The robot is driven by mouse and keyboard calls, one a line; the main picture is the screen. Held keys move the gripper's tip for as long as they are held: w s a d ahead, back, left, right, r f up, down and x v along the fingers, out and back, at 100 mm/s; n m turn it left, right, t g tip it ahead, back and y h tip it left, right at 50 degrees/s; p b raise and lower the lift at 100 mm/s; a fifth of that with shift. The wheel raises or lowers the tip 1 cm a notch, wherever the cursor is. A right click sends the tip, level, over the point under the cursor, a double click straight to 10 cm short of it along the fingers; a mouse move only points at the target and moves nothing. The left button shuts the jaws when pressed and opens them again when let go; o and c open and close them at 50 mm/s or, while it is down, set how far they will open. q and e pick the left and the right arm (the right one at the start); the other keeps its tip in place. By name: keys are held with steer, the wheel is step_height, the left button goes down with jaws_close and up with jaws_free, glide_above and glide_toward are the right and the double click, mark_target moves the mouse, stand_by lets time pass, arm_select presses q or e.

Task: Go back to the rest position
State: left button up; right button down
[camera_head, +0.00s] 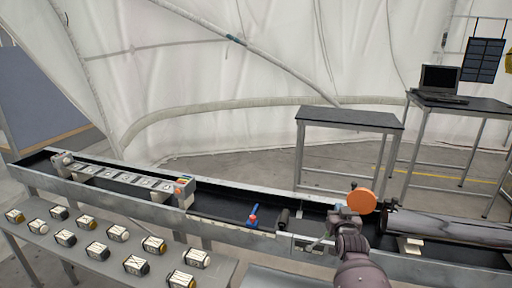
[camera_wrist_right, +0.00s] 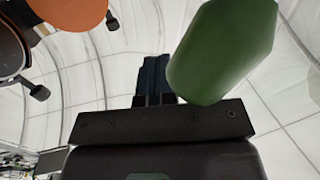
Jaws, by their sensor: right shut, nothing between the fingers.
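My right gripper (camera_head: 345,212) is over the long metal trough in the head view, beside an orange disc (camera_head: 362,200). In the right wrist view its dark fingers (camera_wrist_right: 153,78) are together with nothing between them. A green rounded cylinder (camera_wrist_right: 222,50) stands close to the right of the fingers in that view; I cannot tell whether it touches. The orange disc also shows in the wrist view (camera_wrist_right: 68,12), at the upper left. My left gripper is not in view.
The trough (camera_head: 235,228) holds a rack of blocks (camera_head: 120,178), a blue-and-red part (camera_head: 253,216) and a large grey cylinder (camera_head: 450,226). A bare table (camera_head: 350,118) and a laptop table (camera_head: 460,103) stand behind.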

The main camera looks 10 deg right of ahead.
steer(key=shift+n+y, duration=0.6)
steer(key=shift+n, duration=0.1)
steer(key=s+r, duration=0.1)
steer(key=s+a+r, duration=0.1)
steer(key=r, duration=0.1)
steer(key=s+a+r, duration=0.1)
steer(key=s, duration=0.1)
steer(key=shift+a+r, duration=0.2)
steer(key=shift+a, duration=0.05)
steer(key=s+a+f+g, duration=0.1)
steer(key=s+f+g, duration=0.1)
steer(key=s+f, duration=0.5)
steer(key=s+a+f+n+g+y, duration=0.1)
steer(key=s+f, duration=0.6)
steer(key=s, duration=1)
steer(key=s+a+f+n+g+y, duration=0.1)
steer(key=s+a+f+g, duration=0.1)
steer(key=s+f, duration=0.5)
steer(key=s, duration=0.6)
steer(key=shift+g, duration=0.4)
